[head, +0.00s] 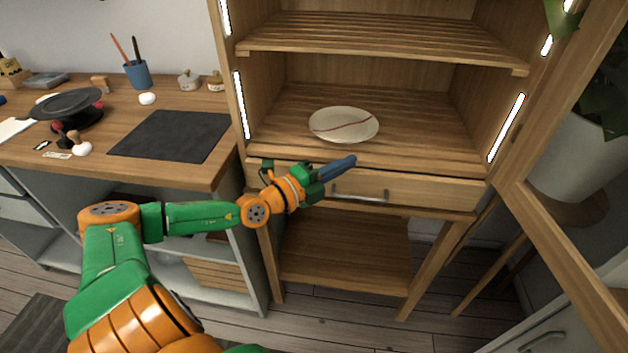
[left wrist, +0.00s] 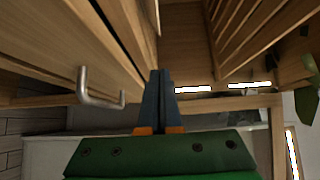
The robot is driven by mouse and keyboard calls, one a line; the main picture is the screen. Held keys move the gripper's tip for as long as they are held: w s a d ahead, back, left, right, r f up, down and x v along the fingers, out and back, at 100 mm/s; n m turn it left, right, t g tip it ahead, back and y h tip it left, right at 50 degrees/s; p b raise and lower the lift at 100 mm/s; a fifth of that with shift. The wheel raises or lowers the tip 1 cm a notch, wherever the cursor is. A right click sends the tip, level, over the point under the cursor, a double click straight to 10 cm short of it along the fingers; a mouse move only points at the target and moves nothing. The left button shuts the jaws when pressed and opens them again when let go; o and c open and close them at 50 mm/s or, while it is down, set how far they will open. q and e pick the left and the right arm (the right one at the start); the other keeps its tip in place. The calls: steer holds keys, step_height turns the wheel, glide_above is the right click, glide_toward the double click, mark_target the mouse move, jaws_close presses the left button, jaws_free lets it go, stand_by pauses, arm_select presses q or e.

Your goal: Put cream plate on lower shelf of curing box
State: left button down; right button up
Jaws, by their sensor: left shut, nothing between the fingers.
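The cream plate (head: 344,125) with a dark red seam lies flat on the slatted lower shelf (head: 420,130) of the wooden curing box, left of the shelf's middle. My left gripper (head: 350,161) is shut and empty, in front of the shelf's front edge and just above the drawer, apart from the plate. In the left wrist view its blue fingers (left wrist: 161,88) are pressed together with nothing between them. The right gripper is in neither view.
The drawer handle (head: 358,194) sits just below my left gripper. The box's door (head: 560,240) stands open at the right. The upper shelf (head: 390,42) is empty. A workbench (head: 200,170) with a dark mat (head: 170,135) and a black turntable (head: 70,104) stands at the left.

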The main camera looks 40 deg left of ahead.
arm_select(q)
steer(key=p+v, duration=0.2)
steer(key=v, duration=0.5)
steer(key=shift+s, duration=0.35)
